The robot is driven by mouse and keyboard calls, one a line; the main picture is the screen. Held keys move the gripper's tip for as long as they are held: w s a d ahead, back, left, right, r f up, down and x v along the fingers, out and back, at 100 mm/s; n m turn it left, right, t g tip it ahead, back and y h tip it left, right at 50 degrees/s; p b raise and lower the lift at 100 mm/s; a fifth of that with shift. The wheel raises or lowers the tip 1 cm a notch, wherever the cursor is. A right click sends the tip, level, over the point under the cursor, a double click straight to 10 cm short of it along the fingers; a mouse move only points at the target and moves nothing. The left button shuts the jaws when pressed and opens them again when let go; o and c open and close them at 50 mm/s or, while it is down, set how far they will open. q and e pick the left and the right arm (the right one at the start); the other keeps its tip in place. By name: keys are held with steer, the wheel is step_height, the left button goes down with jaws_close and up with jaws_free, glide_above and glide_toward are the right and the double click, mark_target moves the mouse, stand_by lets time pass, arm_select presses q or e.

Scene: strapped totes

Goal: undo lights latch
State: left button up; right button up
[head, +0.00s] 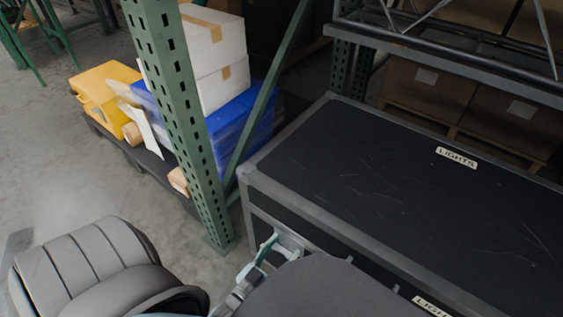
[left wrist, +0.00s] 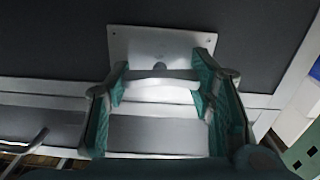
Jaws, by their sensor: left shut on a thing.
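The black lights case (head: 400,185) has grey metal edges and a white LIGHTS label (head: 456,157) on its lid. My left gripper (head: 277,246) is at the case's front side, near its left corner. In the left wrist view, the teal fingers of my left gripper (left wrist: 160,88) stand on both sides of the silver latch (left wrist: 160,46) and are shut on it. The latch's bright plate lies flat against the dark panel. My own arm hides part of the case front in the head view. My right gripper is not in view.
A green perforated rack post (head: 180,110) stands just left of the case. Behind it are white boxes (head: 215,50), a blue wrapped load (head: 240,130) and a yellow case (head: 100,85). A rack beam (head: 450,60) crosses behind the lid. Bare floor lies at left.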

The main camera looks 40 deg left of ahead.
arm_select(q)
steer(key=n, duration=0.7)
steer(key=shift+a+n, duration=0.1)
steer(key=shift+n, duration=0.2)
steer(key=n, duration=0.5)
steer(key=shift+f+p, duration=0.15)
steer(key=shift+p, duration=0.15)
steer(key=n, duration=0.2)
steer(key=shift+n, duration=1)
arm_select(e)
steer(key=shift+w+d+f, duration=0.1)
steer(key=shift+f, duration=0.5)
arm_select(q)
steer(key=shift+n, duration=0.3)
steer(key=o, duration=1.1)
steer(key=shift+o, duration=0.4)
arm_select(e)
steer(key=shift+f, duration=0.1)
